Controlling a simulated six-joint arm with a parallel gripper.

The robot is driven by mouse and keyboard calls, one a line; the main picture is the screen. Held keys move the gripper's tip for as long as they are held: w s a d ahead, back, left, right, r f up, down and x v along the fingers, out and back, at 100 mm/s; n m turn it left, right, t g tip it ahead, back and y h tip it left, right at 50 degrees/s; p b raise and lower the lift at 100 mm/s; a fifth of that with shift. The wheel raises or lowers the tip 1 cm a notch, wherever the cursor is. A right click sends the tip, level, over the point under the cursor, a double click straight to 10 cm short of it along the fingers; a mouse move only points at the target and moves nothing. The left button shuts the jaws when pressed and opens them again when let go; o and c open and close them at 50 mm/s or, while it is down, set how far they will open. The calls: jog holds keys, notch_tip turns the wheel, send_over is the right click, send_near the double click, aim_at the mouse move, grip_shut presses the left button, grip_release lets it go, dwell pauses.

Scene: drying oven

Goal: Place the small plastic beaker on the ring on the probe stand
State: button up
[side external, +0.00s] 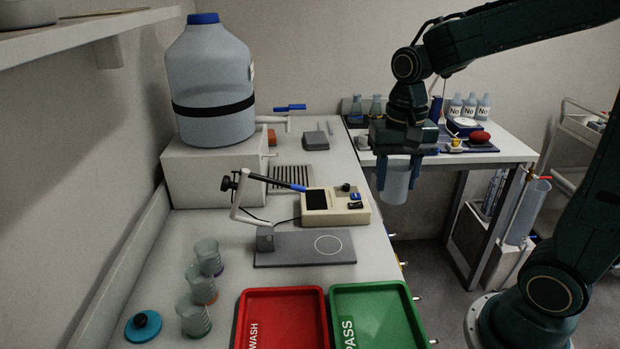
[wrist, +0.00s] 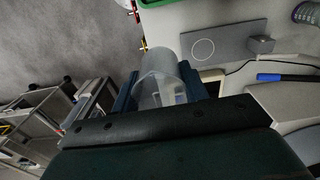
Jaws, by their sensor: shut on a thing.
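My gripper (side external: 399,172) is shut on a clear plastic beaker (side external: 396,185), held upright in the air off the right edge of the bench. In the wrist view the beaker (wrist: 160,82) sits between the two blue fingers of my gripper (wrist: 168,88). The probe stand (side external: 300,248) has a flat grey base with a white ring (side external: 328,244) on its right part. The ring is bare and lies left of and below my gripper in the side view. The ring also shows in the wrist view (wrist: 203,49). A black and blue probe (side external: 275,182) hangs on the stand's white arm.
A beige meter (side external: 335,205) stands just behind the base. A red tray (side external: 281,318) and a green tray (side external: 375,315) lie in front. Several small beakers (side external: 193,316) stand at the left front, near a blue lid (side external: 143,326). A large jug (side external: 210,85) stands at the back left.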

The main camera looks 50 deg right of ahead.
jog(key=d+f, duration=0.4)
jog(key=f, duration=0.4)
jog(key=d+f, duration=0.5)
jog(key=f, duration=0.4)
jog(key=shift+d, duration=0.3)
jog(key=shift+a, duration=0.1)
send_over(328, 245)
jog(key=s+d, duration=0.3)
jog(key=shift+s+d, duration=0.1)
jog(key=shift+d, duration=0.05)
jog(key=w+a, duration=0.3)
jog(key=shift+w+a+f, duration=0.1)
jog(key=shift+a+f, duration=0.05)
jog(key=shift+f, duration=0.15)
